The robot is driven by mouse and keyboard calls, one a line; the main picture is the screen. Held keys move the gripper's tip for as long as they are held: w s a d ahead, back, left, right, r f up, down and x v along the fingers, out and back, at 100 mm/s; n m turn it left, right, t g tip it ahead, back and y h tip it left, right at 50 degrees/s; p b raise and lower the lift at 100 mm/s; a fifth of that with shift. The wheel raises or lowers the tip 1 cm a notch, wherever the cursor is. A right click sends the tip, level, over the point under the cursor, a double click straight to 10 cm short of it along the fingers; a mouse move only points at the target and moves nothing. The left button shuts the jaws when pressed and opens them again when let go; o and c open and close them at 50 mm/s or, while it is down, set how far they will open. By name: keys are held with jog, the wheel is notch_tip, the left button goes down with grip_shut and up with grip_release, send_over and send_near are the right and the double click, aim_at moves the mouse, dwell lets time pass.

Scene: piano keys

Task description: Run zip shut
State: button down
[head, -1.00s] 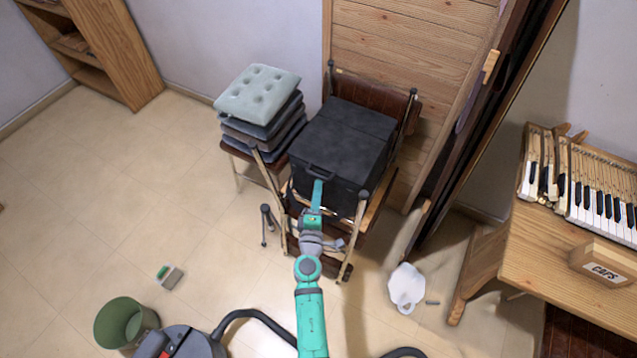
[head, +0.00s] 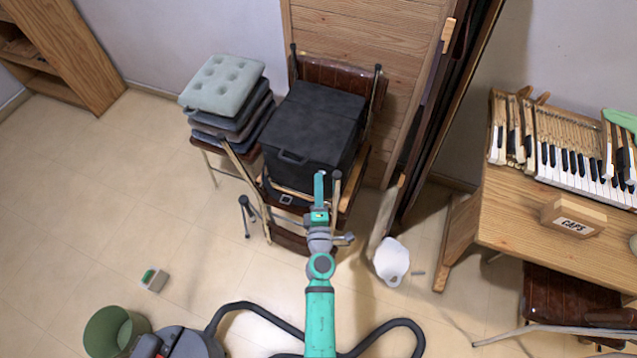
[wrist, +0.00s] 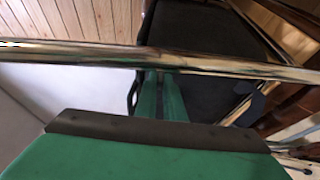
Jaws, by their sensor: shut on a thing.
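A black boxy case (head: 315,118) with a dark front handle (head: 291,157) sits on a folding chair. It also shows dark at the top of the wrist view (wrist: 195,35). My gripper (head: 319,182) is at the lower right of the case's front, right of the handle. In the wrist view its green fingers (wrist: 160,98) are close together, and their tips are hidden behind a shiny metal tube. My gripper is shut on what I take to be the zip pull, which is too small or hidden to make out. The zip line cannot be made out either.
The chair's metal tube (wrist: 230,67) crosses right in front of my fingers. A chair with stacked grey cushions (head: 225,88) stands at the left. A wooden panel is behind. The piano-key bench (head: 520,215) is at the right. A white object (head: 391,262) lies on the floor.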

jog(key=shift+s+d+f, duration=0.15)
jog(key=shift+s+d, duration=0.1)
jog(key=shift+d, duration=0.25)
jog(key=c, duration=1.9)
grip_release()
jog(key=shift+o, duration=0.2)
jog(key=s, duration=1)
jog(key=shift+s, duration=0.4)
